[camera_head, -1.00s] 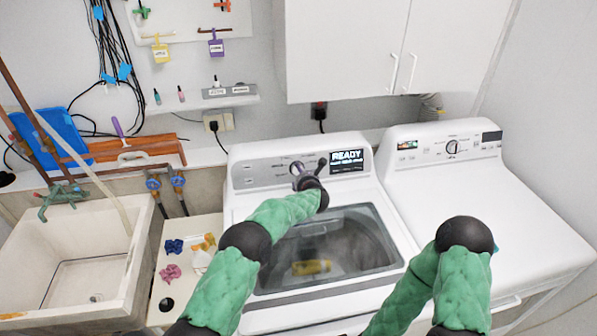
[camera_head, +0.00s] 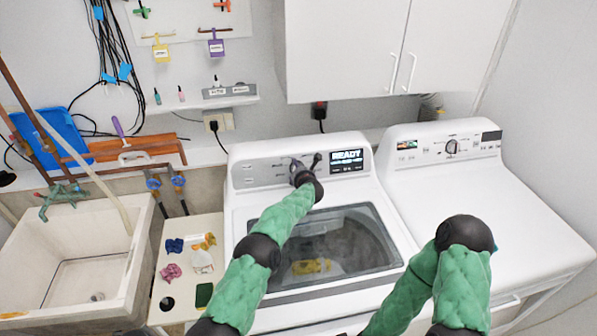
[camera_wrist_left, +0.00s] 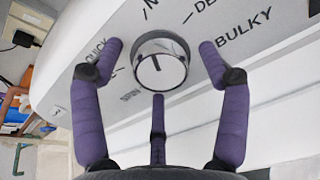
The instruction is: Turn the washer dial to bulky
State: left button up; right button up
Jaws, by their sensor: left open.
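The washer (camera_head: 240,215) stands in the middle of the head view, with its "READY" display lit. Its round silver dial (camera_wrist_left: 160,60) shows in the wrist view, with a short dark mark on its face running downward from the middle. The "BULKY" label (camera_wrist_left: 244,28) is printed to the upper right of the dial. My left gripper (camera_wrist_left: 160,47) is open, with one purple finger left of the dial, one right of it, and a third below. Gaps show between the fingers and the dial. My right gripper is out of view.
A white dryer (camera_head: 510,190) stands to the right, with my right arm in front of it. A utility sink (camera_head: 140,240) and a small stand with coloured cloths (camera_head: 172,271) are on the left. White cabinets (camera_head: 345,50) hang above. Something yellow shows through the washer lid.

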pick_arm(q)
jog(key=c, duration=1.1)
jog(key=shift+c, duration=0.2)
jog(key=m+b, duration=0.1)
jog(key=m, duration=0.2)
jog(key=shift+f+m, duration=0.1)
jog(key=shift+m, duration=0.3)
jog(key=m, duration=1.3)
jog(key=shift+m, duration=0.4)
jog(key=shift+d+f, duration=0.1)
